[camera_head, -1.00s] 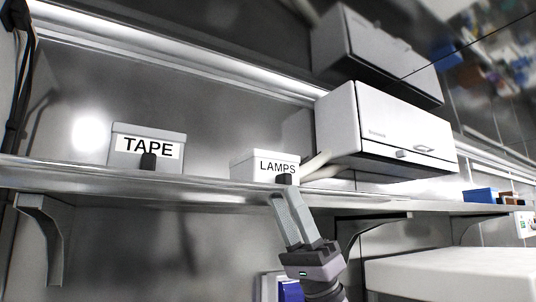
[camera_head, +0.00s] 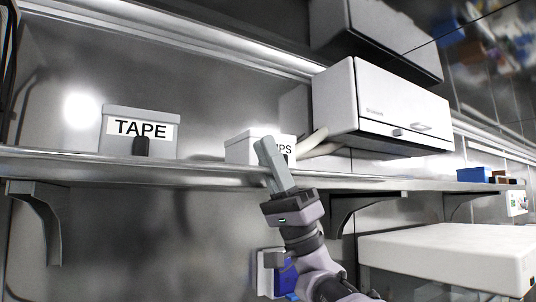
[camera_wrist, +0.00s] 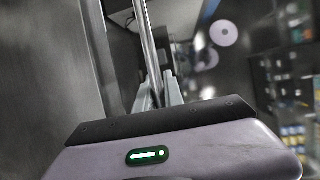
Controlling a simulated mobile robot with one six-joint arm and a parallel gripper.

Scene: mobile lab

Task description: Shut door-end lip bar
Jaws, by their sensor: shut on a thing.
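A shelf (camera_head: 75,166) crosses the head view, with a thin metal rail along its front edge that I take for the lip bar. Which end is the door end cannot be told. My gripper (camera_head: 266,146) reaches up to the rail in front of the white LAMPS box (camera_head: 238,153), covering part of its label. In the wrist view the gripper (camera_wrist: 158,98) is closed around a long, shiny bar (camera_wrist: 147,45). The fingertips' exact contact is small and blurred. A dark upright tab (camera_head: 141,146) stands at the rail before the TAPE box (camera_head: 112,142).
A white cabinet (camera_head: 385,105) stands on the shelf right of the LAMPS box, with a pale tube (camera_head: 315,142) between them. Blue boxes (camera_head: 472,174) sit farther right. Shelf brackets (camera_head: 42,225) hang below. A white-topped unit (camera_head: 450,250) stands lower right.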

